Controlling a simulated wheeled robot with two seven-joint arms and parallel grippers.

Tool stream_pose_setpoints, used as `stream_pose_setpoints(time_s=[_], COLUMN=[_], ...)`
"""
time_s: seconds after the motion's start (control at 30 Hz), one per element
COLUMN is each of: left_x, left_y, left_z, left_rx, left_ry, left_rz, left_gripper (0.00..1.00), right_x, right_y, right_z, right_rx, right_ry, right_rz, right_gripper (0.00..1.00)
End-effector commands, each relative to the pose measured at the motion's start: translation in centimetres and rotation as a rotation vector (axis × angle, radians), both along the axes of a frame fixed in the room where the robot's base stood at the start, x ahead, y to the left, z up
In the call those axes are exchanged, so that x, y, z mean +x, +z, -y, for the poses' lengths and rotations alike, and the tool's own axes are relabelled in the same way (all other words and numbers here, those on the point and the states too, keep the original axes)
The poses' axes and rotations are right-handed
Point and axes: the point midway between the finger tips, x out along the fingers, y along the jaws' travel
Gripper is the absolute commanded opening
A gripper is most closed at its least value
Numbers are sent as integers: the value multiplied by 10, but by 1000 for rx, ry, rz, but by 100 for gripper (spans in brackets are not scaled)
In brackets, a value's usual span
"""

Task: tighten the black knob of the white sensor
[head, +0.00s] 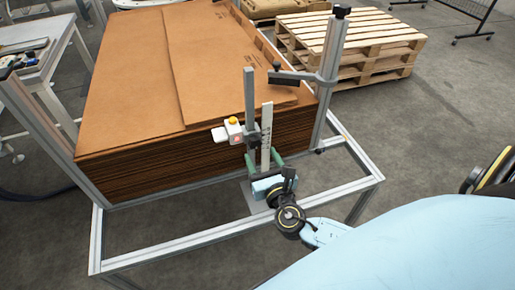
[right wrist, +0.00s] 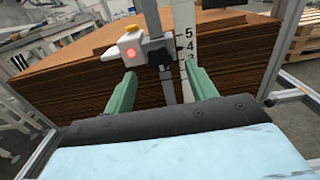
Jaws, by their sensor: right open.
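The white sensor (head: 231,132) has a yellow top and a red light. It sits on a dark clamp (head: 252,137) on the upright grey post (head: 249,95). In the right wrist view the sensor (right wrist: 128,47) is at the upper left, and the clamp with its dark knob (right wrist: 183,46) is beside it to the right. My right gripper (head: 265,161) is open, its green fingers spread below the clamp. In the right wrist view the gripper (right wrist: 161,77) has nothing between its fingertips but the post behind. Whether a finger touches anything is unclear. My left gripper is out of view.
A white numbered scale (head: 267,135) stands right of the post. A large stack of brown cardboard (head: 170,60) is behind, inside an aluminium frame (head: 180,240). Wooden pallets (head: 375,45) stand farther back.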

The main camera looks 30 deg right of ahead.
Motion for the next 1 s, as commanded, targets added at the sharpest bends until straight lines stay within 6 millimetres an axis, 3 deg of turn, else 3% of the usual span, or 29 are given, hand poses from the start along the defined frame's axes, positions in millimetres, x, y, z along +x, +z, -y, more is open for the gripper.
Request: stream_pose_setpoints(time_s=[0.1, 0.23, 0.63, 1.0], left_x=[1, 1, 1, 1], left_y=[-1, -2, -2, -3], left_z=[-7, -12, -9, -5], left_rx=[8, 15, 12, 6], left_ry=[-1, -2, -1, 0], left_rz=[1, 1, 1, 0], left_gripper=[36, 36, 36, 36], right_x=[20, 33, 40, 40], right_y=[0, -1, 0, 0], right_z=[5, 8, 10, 10], right_rx=[0, 1, 1, 1], right_ry=[-1, -1, 0, 0], right_rz=[1, -1, -2, -2], right_gripper=[57, 57, 57, 12])
